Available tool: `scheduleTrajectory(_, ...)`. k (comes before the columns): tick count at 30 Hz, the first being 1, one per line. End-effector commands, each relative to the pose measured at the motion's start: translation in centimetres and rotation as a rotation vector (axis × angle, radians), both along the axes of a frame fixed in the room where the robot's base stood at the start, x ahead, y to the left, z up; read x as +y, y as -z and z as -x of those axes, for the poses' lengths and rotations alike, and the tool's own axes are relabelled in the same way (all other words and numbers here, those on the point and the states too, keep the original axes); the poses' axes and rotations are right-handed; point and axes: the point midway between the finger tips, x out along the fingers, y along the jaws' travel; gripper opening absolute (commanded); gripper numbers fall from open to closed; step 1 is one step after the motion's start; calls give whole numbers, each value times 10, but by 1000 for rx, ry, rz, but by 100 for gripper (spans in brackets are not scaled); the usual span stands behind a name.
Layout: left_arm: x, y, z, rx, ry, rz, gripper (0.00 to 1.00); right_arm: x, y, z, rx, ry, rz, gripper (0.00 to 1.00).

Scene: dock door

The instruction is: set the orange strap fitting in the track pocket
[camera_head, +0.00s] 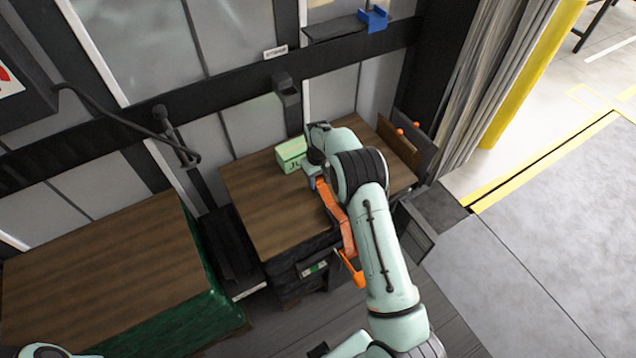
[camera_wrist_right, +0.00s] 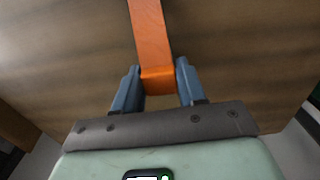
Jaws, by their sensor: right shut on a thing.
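The orange strap fitting (camera_head: 336,209) is a long orange piece that hangs down past the front edge of the wooden top, beside my right arm. My right gripper (camera_head: 312,176) is over the wooden top and is shut on its upper end. In the right wrist view my right gripper (camera_wrist_right: 156,82) has a blue finger on each side of the orange strap fitting (camera_wrist_right: 150,40). I cannot make out the track pocket with certainty; a dark rail (camera_head: 225,80) crosses the wall behind. My left gripper is not in view.
A green box (camera_head: 291,155) stands on the wooden-topped crate (camera_head: 258,215), close to my right gripper. A dark housing (camera_head: 286,92) juts from the rail above. Another wooden-topped crate (camera_head: 110,265) stands at left. Open floor (camera_head: 550,240) lies at right.

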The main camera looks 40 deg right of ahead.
Motion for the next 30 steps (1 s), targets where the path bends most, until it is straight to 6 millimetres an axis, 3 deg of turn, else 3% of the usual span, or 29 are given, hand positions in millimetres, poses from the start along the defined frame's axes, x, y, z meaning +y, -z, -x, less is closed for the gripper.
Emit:
scheduleTrajectory(8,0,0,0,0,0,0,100,0,-13,-1,-3,0,0,2)
scheduleTrajectory(14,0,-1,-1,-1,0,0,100,0,-59,-2,-7,0,2,2)
scheduleTrajectory(24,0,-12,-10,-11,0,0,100,0,-156,-2,-7,0,1,2)
scheduleTrajectory(30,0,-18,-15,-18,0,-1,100,0,-189,-1,-4,0,1,2)
